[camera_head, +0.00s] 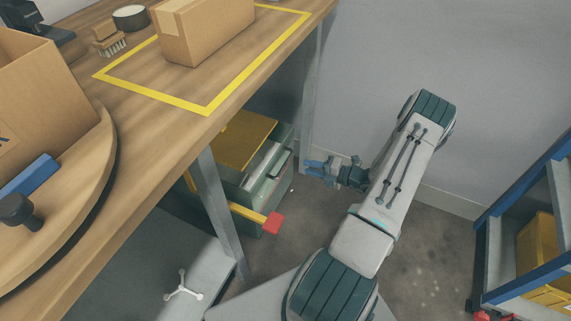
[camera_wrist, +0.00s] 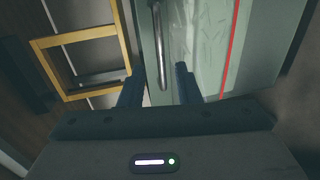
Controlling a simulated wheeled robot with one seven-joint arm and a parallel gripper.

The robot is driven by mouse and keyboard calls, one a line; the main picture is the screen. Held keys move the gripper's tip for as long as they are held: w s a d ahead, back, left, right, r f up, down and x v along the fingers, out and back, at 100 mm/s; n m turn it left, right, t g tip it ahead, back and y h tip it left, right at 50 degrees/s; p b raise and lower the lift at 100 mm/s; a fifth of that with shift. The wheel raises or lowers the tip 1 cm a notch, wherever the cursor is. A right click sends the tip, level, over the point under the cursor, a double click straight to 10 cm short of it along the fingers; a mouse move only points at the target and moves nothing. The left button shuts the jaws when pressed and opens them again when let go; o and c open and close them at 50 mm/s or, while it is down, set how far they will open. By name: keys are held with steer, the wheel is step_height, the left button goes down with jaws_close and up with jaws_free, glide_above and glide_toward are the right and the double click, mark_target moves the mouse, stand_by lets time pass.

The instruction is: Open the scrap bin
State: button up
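A grey-green bin (camera_head: 267,196) stands under the workbench, partly hidden by the bench top and a leg; I take it to be the scrap bin. In the wrist view its green face (camera_wrist: 203,40) fills the upper middle, with a thin red line along it. A metal bar handle (camera_wrist: 160,45) runs along this face. My gripper (camera_head: 311,168) is just right of the bin in the head view. In the wrist view my gripper (camera_wrist: 159,75) is open, and the handle's near end shows between its fingers. I cannot tell whether they touch it.
The workbench (camera_head: 140,140) overhangs the bin, and its metal leg (camera_head: 221,215) stands in front. A yellow bar with a red block (camera_head: 273,223) juts out low beside the bin. A blue shelf rack (camera_head: 520,200) is at right. Floor between is clear.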

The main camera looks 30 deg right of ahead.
mark_target(286, 161)
steer(key=b+x, duration=0.2)
steer(key=x, duration=0.8)
steer(key=shift+c, duration=0.3)
jaws_close()
